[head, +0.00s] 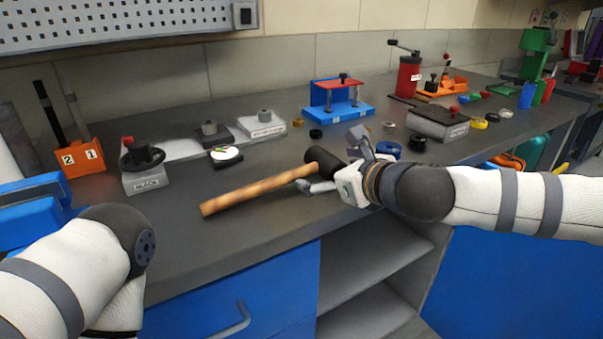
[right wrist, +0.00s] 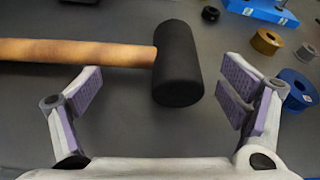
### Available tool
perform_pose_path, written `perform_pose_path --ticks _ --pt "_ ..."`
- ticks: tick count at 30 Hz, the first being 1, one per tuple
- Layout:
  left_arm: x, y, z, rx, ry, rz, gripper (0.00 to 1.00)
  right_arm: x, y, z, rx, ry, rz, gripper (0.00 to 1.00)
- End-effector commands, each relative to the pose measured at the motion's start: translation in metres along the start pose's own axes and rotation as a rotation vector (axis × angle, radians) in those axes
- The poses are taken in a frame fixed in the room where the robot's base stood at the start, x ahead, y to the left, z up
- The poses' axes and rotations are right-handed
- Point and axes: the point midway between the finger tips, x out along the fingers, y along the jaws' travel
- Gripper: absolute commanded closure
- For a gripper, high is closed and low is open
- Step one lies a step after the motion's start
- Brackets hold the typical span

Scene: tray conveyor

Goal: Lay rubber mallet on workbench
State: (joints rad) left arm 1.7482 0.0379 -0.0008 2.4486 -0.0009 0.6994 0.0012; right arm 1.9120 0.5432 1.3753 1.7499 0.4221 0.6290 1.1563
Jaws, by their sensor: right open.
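The rubber mallet lies on the grey workbench (head: 180,245); its wooden handle (head: 258,189) points to the lower left and its black head (head: 325,162) is at the upper right. In the right wrist view the handle (right wrist: 75,53) runs in from the left and the black head (right wrist: 178,65) is near the middle. My right gripper (head: 335,165) is open, at the mallet head end. In the right wrist view its fingers (right wrist: 160,100) are spread wide, with the mallet just beyond and partly between them, not gripped. My left arm shows at the lower left, its gripper out of frame.
A blue and red press (head: 343,112) stands behind the mallet. A blue ring (head: 388,149) and a yellow-brown ring (right wrist: 267,41) lie right of the head. A grey valve block (head: 145,178) and an orange holder (head: 82,157) stand left. Bare bench lies in front of the handle.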

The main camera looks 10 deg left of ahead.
Motion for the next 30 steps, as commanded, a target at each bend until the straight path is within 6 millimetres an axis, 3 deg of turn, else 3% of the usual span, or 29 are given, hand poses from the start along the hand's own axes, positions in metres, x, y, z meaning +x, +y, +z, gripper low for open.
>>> perform_pose_path --ticks 8,20,30 --pt "0.0017 -0.0001 0.0009 0.0 -0.004 0.0 0.02 0.0076 0.0005 -0.0018 0.0 0.002 0.001 0.1" --pt "0.0019 0.0 0.001 0.0 -0.005 0.0 0.02 0.0078 0.0025 -0.0038 0.001 0.005 0.006 1.0" --pt "-0.0025 0.0001 -0.0012 0.0 0.007 0.0 0.02 0.0048 0.0049 0.0005 0.001 0.006 0.012 1.0"
